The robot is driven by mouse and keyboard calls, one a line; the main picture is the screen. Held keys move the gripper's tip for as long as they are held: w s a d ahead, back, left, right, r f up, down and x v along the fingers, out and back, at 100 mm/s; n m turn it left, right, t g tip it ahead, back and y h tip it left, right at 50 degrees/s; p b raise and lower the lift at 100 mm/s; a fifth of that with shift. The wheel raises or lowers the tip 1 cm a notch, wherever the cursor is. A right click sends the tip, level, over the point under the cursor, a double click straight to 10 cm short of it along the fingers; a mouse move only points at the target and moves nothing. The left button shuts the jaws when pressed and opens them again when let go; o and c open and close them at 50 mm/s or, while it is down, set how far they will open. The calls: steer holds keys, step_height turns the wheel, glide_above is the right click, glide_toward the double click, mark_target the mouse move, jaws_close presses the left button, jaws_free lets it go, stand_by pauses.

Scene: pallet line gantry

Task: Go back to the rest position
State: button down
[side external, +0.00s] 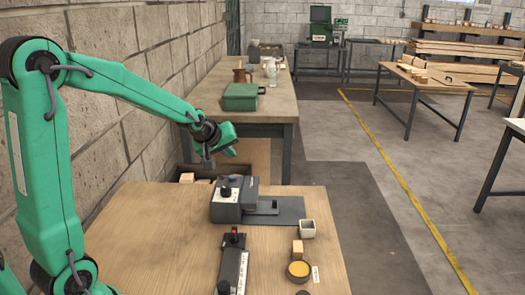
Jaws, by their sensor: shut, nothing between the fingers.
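My gripper (228,151) is at the end of my green arm, in the upper middle of the side external view. It hangs in the air above the back of the near wooden table (150,240), above and behind a grey device with a black knob (228,200). Its fingers are small in the picture; they look shut, with nothing held. It touches nothing that I can see.
A bin (183,170) with blocks stands behind. A green case (240,97) lies on the far table.

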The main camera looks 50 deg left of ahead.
steer(key=s+d+r+m+g+h, duration=0.1)
steer(key=s+d+m, duration=0.4)
steer(key=s, duration=0.7)
steer(key=s+d+r+m+g+h, duration=0.1)
steer(key=s+d+r+m, duration=0.3)
steer(key=s+d, duration=0.5)
steer(key=s+m, duration=0.2)
steer(key=s, duration=0.1)
steer(key=shift+s+d+m+g+h, duration=0.25)
steer(key=shift+d+m+g+h, duration=0.05)
stand_by(1.2)
